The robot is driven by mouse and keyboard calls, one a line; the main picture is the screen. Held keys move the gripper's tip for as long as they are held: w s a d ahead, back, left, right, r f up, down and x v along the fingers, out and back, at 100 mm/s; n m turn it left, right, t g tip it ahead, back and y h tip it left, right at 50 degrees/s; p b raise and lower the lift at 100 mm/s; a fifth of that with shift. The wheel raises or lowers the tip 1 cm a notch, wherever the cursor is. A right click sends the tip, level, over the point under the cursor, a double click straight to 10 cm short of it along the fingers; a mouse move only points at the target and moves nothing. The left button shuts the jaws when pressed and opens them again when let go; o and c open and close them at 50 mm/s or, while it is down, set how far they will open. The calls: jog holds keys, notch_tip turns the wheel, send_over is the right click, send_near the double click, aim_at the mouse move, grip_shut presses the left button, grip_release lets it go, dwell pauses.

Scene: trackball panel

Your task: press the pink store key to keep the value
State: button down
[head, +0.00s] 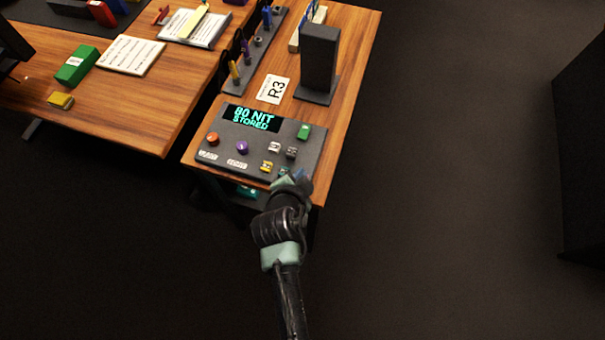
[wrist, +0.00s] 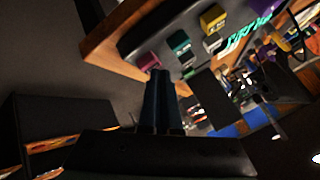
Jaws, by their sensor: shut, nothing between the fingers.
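The grey trackball panel (head: 224,163) lies on the wooden desk, and its display (head: 252,117) reads "80 NIT STORED". The pink store key (wrist: 147,60) shows in the wrist view near the panel's edge, beside a teal key (wrist: 178,41) and a yellow key (wrist: 213,18). In the head view my arm hides the pink key. My gripper (head: 291,179) is at the panel's near right corner. In the wrist view its fingers (wrist: 160,73) are shut and empty, with the tips close to the pink key. I cannot tell whether they touch it.
The panel also bears a purple ball (head: 242,147), an orange knob (head: 212,139), a green key (head: 304,131) and several small keys. A dark upright block (head: 319,60) on a base stands behind the panel. A card marked R3 (head: 274,89) lies beside it.

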dwell(0.4)
jog(key=shift+r+p, duration=0.8)
notch_tip(320, 180, up, 5)
jog(key=p, duration=0.4)
dwell(0.7)
